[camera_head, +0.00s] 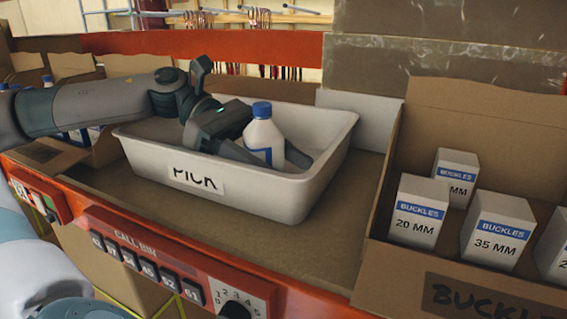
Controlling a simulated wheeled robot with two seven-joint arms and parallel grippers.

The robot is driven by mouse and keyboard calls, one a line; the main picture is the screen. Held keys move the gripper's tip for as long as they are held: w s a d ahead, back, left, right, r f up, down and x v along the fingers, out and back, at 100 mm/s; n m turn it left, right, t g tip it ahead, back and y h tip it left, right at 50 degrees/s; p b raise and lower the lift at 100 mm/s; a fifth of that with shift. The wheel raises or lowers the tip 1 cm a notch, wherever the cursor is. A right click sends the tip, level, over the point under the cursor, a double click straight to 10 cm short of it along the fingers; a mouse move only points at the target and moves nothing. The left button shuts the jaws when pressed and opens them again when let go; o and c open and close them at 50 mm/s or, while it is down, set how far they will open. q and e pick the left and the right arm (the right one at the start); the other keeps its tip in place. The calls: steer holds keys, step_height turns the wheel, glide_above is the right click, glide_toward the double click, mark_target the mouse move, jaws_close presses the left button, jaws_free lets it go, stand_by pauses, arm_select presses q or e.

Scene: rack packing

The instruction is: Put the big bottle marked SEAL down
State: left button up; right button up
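A white bottle (263,133) with a blue cap and a blue-and-white label stands roughly upright in the white tote (290,200) marked PICK. No SEAL wording is readable on it. My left gripper (268,158) reaches into the tote from the left, its dark fingers low around the bottle. One finger shows left of the bottle and a dark tip shows to its right. Whether the fingers press on the bottle is unclear. The bottle's base is hidden by the tote's front wall. My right gripper is not in view.
An open cardboard box (455,292) marked BUCKLES on the right holds several small white boxes, including a 20 MM box (417,212) and a 35 MM box (497,230). More cartons (70,66) stand at the left. Bare shelf shows between tote and buckles box.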

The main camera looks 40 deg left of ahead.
arm_select(q)
steer(key=shift+f, duration=0.1)
steer(key=o, duration=1.2)
